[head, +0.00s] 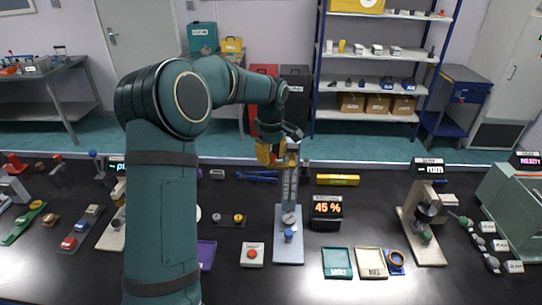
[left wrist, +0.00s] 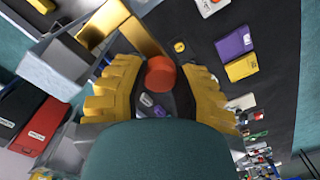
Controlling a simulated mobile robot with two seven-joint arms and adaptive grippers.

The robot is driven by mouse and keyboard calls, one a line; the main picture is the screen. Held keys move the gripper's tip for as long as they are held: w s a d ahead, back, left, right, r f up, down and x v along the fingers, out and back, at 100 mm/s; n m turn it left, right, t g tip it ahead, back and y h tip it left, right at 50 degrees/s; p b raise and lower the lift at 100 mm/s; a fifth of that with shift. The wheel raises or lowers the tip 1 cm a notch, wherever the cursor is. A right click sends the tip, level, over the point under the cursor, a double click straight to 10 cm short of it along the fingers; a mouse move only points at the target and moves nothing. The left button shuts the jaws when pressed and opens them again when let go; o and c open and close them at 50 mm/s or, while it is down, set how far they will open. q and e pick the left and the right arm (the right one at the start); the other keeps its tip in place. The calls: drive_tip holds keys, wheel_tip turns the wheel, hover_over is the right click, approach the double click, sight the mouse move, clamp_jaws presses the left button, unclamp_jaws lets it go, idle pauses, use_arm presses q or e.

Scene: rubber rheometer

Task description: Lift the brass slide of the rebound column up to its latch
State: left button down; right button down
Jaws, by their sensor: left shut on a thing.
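The rebound column (head: 290,188) stands upright on a pale base plate (head: 288,256) at the middle of the bench. My left gripper (head: 271,154) is at the upper part of the column, on its left side, with yellow fingers. In the left wrist view, the left gripper (left wrist: 163,78) has its fingers on either side of a round orange-red knob (left wrist: 161,73). The brass slide (left wrist: 142,34) shows as a shiny gold block beside the knob. The gripper hides much of the slide in the head view, and I cannot make out the latch. My right gripper is out of view.
A display reading 45 % (head: 327,207) stands right of the column. A white box with a red button (head: 252,255) sits to the left. Green (head: 337,263) and cream (head: 371,263) trays lie front right. A yellow box (head: 338,180) lies behind.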

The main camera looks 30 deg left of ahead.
use_arm(q)
drive_tip(key=c, duration=0.6)
unclamp_jaws()
drive_tip(key=shift+r, duration=0.15)
drive_tip(key=shift+c, duration=0.2)
wheel_tip(320, 180, up, 12)
